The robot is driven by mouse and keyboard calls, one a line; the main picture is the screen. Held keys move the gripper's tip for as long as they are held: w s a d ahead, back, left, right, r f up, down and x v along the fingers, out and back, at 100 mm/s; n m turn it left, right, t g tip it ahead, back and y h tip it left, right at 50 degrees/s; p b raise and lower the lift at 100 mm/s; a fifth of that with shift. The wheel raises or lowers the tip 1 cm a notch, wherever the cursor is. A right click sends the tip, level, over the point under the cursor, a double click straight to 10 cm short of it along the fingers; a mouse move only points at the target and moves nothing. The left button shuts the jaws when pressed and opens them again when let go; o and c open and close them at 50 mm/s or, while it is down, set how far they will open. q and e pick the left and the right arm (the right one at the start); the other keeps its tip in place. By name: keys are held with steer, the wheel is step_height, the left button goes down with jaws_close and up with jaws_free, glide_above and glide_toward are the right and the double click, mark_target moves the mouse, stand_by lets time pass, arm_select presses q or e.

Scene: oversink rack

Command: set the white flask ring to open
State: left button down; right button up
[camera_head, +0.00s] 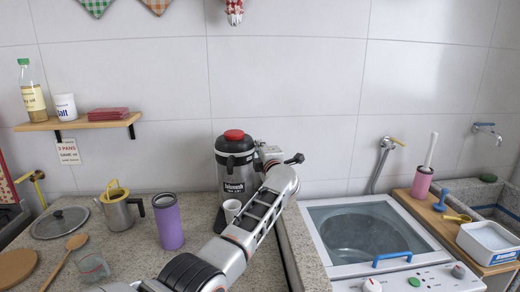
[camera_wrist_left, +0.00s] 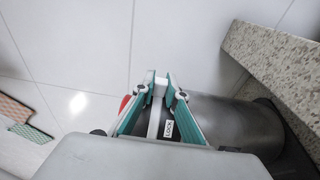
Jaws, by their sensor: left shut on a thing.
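The flask (camera_head: 230,172) is a tall steel and black dispenser with a red top (camera_head: 234,135), upright on the counter by the wall. My left gripper (camera_head: 268,154) reaches its right side near the top. In the left wrist view the teal fingers of my left gripper (camera_wrist_left: 161,84) are closed on a narrow white part, the white flask ring (camera_wrist_left: 154,118). A small white label reading "LOCK" (camera_wrist_left: 169,129) shows beside it. The flask's steel body (camera_wrist_left: 232,122) lies to the right there. The rest of the ring is hidden by the fingers. My right gripper is not in view.
A purple tumbler (camera_head: 168,222) and a steel pot (camera_head: 119,209) stand to the left. A granite ledge (camera_head: 303,246) and a glass-lidded washer (camera_head: 362,232) lie right of my arm. Shelf (camera_head: 85,121) at upper left.

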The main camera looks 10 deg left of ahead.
arm_select(q)
steer(key=shift+a, duration=0.15)
stand_by(0.6)
steer(key=c, duration=2)
jaws_free()
steer(key=shift+s, duration=0.1)
